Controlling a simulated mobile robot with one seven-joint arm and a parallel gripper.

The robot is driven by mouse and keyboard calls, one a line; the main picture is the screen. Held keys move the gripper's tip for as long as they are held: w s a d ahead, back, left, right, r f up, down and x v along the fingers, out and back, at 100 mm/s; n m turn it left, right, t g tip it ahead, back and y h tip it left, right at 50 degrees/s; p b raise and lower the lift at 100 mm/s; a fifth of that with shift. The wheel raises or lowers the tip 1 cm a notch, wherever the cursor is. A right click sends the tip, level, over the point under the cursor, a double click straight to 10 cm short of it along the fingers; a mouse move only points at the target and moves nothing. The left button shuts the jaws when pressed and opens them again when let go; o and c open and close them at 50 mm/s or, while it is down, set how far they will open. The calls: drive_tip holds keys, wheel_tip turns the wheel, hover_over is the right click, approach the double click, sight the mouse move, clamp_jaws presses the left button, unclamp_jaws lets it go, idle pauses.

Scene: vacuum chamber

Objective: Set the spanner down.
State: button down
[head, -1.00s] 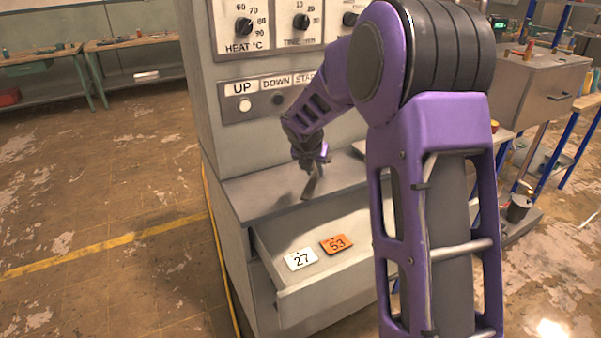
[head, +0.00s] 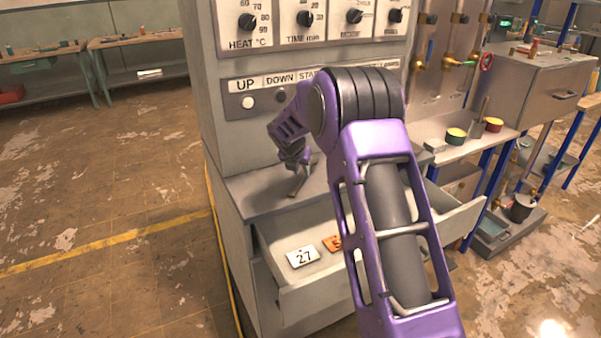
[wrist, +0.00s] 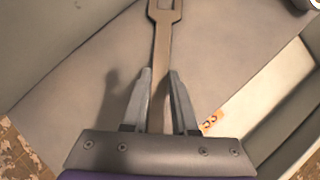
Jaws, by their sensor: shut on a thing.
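The spanner (wrist: 161,45) is a flat, dull brown-grey tool with an open, fork-like end at the top of the wrist view. My gripper (wrist: 158,75) is shut on its shank, one finger on each side. In the head view the spanner (head: 297,186) hangs small and tilted below my gripper (head: 299,166), over the grey ledge (head: 245,200) of the cabinet. I cannot tell whether it touches the ledge. The spanner's near end is hidden by my gripper.
Below the ledge, a drawer (head: 330,282) stands open with a white tag 27 (head: 303,257) and an orange tag 53 (head: 334,243), partly hidden by my arm. The control panel (head: 262,92) rises behind the ledge. A side shelf with tins (head: 455,136) is at the right.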

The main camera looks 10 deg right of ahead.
drive_tip(key=shift+w+f, duration=0.15)
drive_tip(key=shift+w, duration=0.05)
drive_tip(key=c, duration=0.7)
unclamp_jaws()
drive_tip(key=p+v, duration=0.1)
drive_tip(key=v, duration=1.1)
drive_tip(key=shift+a, duration=0.1)
